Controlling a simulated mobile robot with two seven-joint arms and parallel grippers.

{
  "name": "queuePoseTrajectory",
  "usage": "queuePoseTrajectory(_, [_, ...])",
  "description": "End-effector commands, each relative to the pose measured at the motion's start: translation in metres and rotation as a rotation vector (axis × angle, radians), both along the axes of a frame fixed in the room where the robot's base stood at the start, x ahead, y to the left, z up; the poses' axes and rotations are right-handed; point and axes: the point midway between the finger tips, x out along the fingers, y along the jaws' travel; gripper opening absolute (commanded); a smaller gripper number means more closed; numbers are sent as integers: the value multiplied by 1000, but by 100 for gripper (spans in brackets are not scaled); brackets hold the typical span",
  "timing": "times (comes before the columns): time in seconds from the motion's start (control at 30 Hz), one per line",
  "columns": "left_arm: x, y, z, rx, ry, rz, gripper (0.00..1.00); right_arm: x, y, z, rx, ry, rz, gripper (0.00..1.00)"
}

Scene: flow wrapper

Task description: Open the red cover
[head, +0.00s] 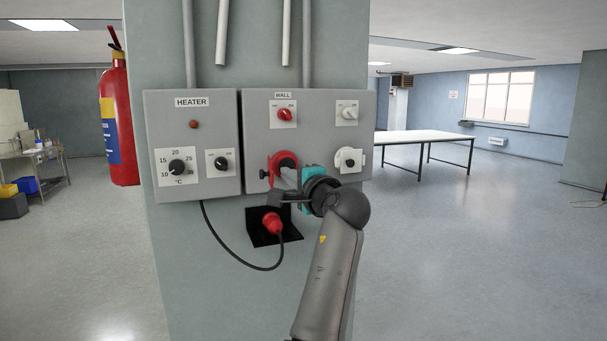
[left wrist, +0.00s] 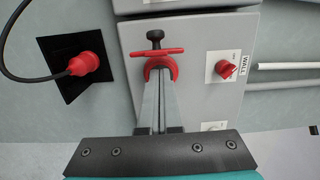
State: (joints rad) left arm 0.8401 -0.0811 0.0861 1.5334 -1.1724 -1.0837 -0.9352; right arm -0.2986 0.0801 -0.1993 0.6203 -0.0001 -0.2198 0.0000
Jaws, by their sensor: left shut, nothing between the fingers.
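The red cover (head: 270,171) is on the front of the WALL box, at the red socket ring (head: 285,158). It shows nearly edge-on, standing out from the box on the left side of the ring, with its black knob (head: 263,174) pointing left. It looks swung open. In the left wrist view the cover (left wrist: 140,51) is a thin red bar above the ring (left wrist: 172,66). My left gripper (head: 283,179) is shut and empty, its fingertips (left wrist: 160,78) in front of the ring, beside the cover. I cannot tell whether they touch it. My right gripper is out of view.
A red plug (head: 272,222) with a black cable sits on a black plate below the box. The HEATER box (head: 191,148) is at the left. A white socket (head: 349,160) and rotary switches are on the WALL box. A fire extinguisher (head: 119,120) hangs at the left.

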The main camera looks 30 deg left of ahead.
Motion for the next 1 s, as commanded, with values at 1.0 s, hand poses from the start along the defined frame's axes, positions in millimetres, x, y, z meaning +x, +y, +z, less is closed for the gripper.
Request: queuePoseTrajectory(1.0, [-20, 19, 3, 3, 3, -133, 0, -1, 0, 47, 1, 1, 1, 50])
